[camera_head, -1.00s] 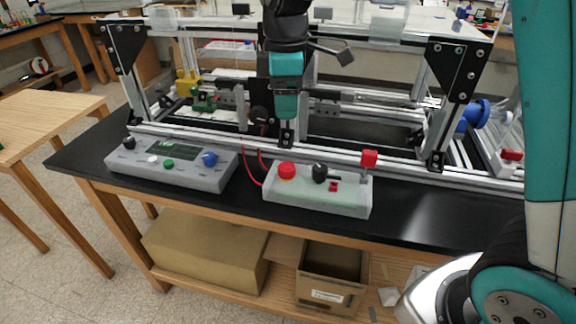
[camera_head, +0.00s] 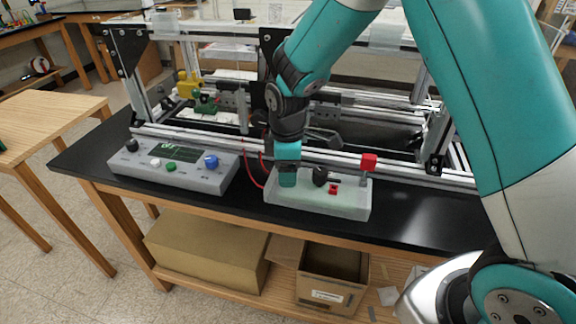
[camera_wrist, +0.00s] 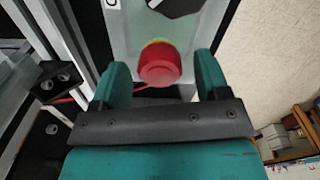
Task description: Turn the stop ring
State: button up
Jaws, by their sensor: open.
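The red stop button (camera_wrist: 159,65) shows in the wrist view, with a thin yellow ring (camera_wrist: 156,42) at its base. It stands on the pale control box (camera_head: 318,204) at the front of the bench. My gripper (camera_wrist: 161,72) is open, with one finger on each side of the red button and visible gaps between. In the head view my gripper (camera_head: 287,180) points down at the left end of the box and hides the button. I cannot tell whether the fingers reach down as far as the yellow ring.
A black knob (camera_head: 320,176), a small red switch (camera_head: 333,189) and a red block on a post (camera_head: 369,162) are on the same box, to the right. A grey console (camera_head: 200,178) sits to the left. The extrusion frame's rail (camera_head: 345,160) runs close behind.

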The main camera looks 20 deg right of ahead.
jog(key=c, duration=0.9)
jog(key=shift+c, duration=0.2)
